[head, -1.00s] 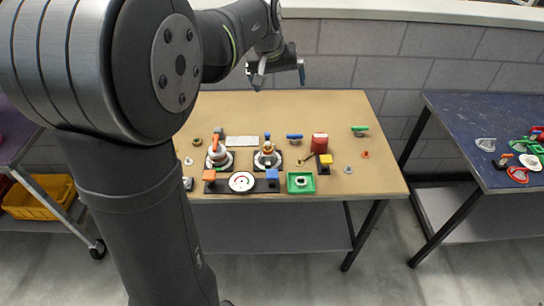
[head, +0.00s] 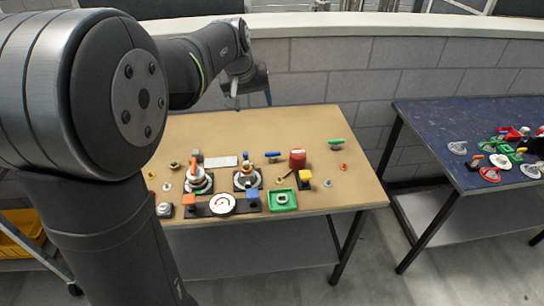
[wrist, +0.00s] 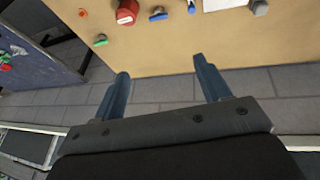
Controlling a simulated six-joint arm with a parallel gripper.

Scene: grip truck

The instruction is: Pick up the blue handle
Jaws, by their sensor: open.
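The blue handle (head: 272,154) lies near the back of the tan table, left of a red can (head: 298,158). It also shows at the top of the wrist view (wrist: 158,14), beside the red can (wrist: 127,12). My gripper (head: 252,98) is up in the air behind the table's back edge, well apart from the handle. In the wrist view my gripper (wrist: 160,68) has its two blue-grey fingers spread, with nothing between them. The handle lies beyond the fingertips.
A green handle (head: 336,142) lies right of the red can. Two valve-like parts, a white gauge (head: 222,204) and a green tray (head: 282,200) stand nearer the front. A grey block wall (head: 320,75) rises behind the table. A dark blue table (head: 430,120) stands to the right.

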